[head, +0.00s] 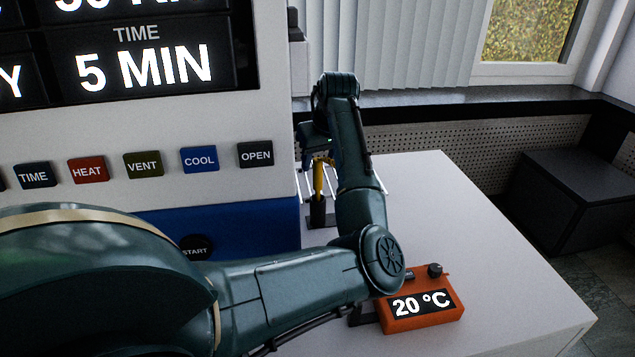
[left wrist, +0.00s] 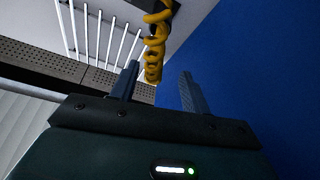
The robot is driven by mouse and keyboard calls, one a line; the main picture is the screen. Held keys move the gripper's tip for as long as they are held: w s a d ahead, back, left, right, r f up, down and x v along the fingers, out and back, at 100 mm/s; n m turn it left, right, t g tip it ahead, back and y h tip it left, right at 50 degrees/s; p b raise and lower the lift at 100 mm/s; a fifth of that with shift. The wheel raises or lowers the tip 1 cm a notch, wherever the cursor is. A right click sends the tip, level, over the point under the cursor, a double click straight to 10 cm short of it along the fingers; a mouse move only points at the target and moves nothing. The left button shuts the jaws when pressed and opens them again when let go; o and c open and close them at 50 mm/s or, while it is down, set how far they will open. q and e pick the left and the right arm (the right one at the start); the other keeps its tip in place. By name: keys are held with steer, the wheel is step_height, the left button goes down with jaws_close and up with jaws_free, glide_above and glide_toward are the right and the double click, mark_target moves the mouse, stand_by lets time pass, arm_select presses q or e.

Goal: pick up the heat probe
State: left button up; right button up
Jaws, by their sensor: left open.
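My left gripper (head: 317,158) is at the far end of the white bench, beside the press, and points down. In the left wrist view its two fingers (left wrist: 160,84) are apart with nothing clamped between them. A yellow coiled piece (left wrist: 154,55) on a dark part lies just beyond and partly between the fingers; I cannot tell whether they touch. It shows as a small yellow shape (head: 319,180) below the gripper in the head view. An orange box (head: 424,312) with a "20 °C" display stands on the near bench. I cannot tell which part is the heat probe. My right gripper is out of view.
The press (head: 130,125) with its labelled buttons and blue base (head: 250,232) stands close on the left. White rods (left wrist: 98,36) stand near the yellow coil. The white bench (head: 450,220) is clear right of my arm. A dark box (head: 575,205) stands beyond it.

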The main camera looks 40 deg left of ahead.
mark_target(316, 175)
arm_select(q)
steer(key=x, duration=0.7)
steer(key=shift+w+a+f, duration=0.1)
steer(key=shift+w+f, duration=0.05)
steer(key=shift+w, duration=0.2)
steer(key=shift+c, duration=0.2)
steer(key=c, duration=0.9)
jaws_close()
